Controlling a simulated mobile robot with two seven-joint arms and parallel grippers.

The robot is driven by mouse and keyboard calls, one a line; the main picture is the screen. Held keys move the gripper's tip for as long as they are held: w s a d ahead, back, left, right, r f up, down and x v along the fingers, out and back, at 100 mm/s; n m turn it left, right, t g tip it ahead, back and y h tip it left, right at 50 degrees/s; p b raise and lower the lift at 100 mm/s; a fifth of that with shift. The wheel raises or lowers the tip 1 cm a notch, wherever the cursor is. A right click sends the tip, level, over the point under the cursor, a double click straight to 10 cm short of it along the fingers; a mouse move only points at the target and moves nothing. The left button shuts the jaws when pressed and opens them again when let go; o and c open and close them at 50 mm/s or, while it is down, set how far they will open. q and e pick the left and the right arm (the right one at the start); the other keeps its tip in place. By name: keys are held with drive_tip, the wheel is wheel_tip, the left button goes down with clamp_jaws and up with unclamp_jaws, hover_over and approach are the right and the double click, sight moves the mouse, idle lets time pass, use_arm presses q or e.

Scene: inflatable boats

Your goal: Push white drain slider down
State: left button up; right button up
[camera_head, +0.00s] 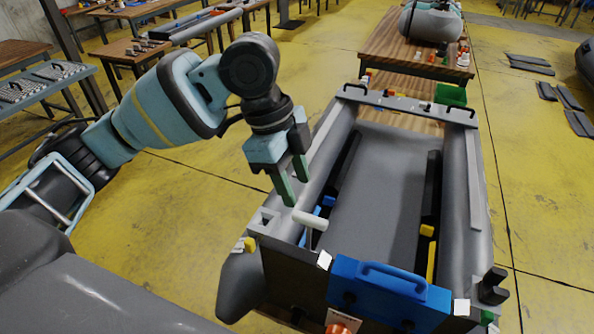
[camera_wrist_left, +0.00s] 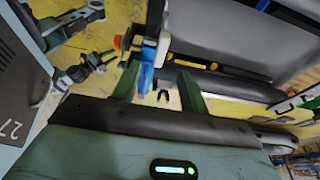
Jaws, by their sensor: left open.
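A white cylindrical piece (camera_head: 310,220), which looks like the drain slider, sits near the left tube at the near end of the grey inflatable boat (camera_head: 385,165). My left gripper (camera_head: 297,192) has green fingers that are apart and empty. They point down just above and to the left of the white piece; I cannot tell whether they touch it. In the left wrist view, the open fingers (camera_wrist_left: 157,72) show with a white part (camera_wrist_left: 163,48) and a blue part (camera_wrist_left: 145,78) between and beyond them. My right gripper is not in view.
A blue panel with a handle (camera_head: 380,288) is on the boat's near end board. A green block (camera_head: 450,95) is at the boat's far end. A wooden table (camera_head: 395,45) stands behind. Yellow floor (camera_head: 540,200) is open to the right.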

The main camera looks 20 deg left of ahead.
sight(308, 217)
use_arm(q)
drive_tip(key=shift+d+f, duration=0.1)
drive_tip(key=shift+f, duration=0.3)
drive_tip(key=b+x, duration=0.3)
drive_tip(key=x, duration=0.2)
drive_tip(key=shift+f+b, duration=0.15)
drive_tip(key=shift+b, duration=0.15)
drive_tip(key=shift+d+f, duration=0.15)
drive_tip(key=shift+f, duration=0.2)
drive_tip(key=shift+d+f, duration=0.25)
drive_tip(key=shift+f, duration=0.4)
drive_tip(key=shift+x, duration=0.75)
drive_tip(key=shift+f, duration=0.1)
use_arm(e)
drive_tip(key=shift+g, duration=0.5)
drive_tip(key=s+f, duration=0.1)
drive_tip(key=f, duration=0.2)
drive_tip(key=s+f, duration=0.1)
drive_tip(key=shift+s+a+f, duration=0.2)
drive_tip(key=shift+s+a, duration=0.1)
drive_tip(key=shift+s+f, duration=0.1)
use_arm(q)
clamp_jaws()
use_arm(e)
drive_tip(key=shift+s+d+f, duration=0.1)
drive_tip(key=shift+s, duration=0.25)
